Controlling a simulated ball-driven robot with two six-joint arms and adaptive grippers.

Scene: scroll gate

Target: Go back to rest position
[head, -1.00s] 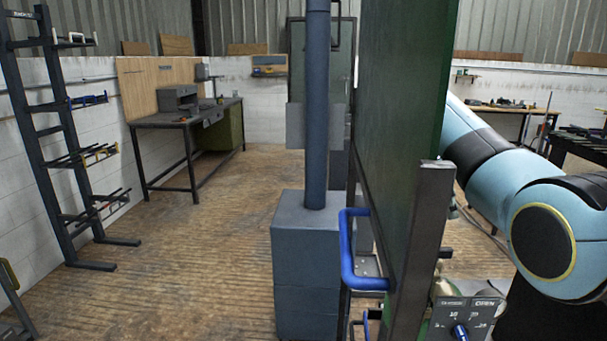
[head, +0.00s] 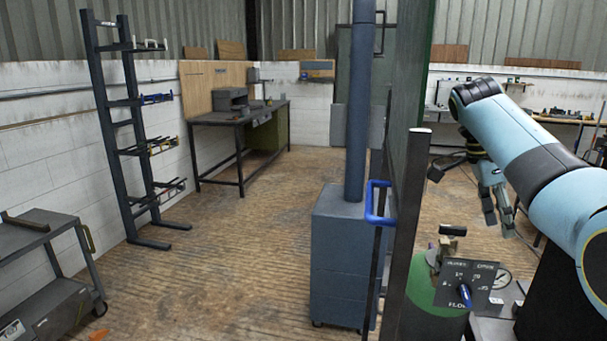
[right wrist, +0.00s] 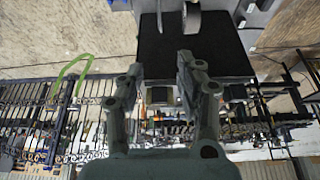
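My right gripper (head: 497,212) hangs from my raised blue arm at the right of the head view, with its fingers pointing down. In the right wrist view (right wrist: 158,78) its two fingers stand apart with nothing held between them. My left arm and left gripper are out of view. The green gate panel (head: 413,80) with its dark post (head: 408,220) and blue handle (head: 377,203) stands left of my right gripper, apart from it.
A grey-blue cabinet (head: 342,265) stands left of the post. A dark rack (head: 110,130), a workbench (head: 238,120) and a cart (head: 35,260) line the left.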

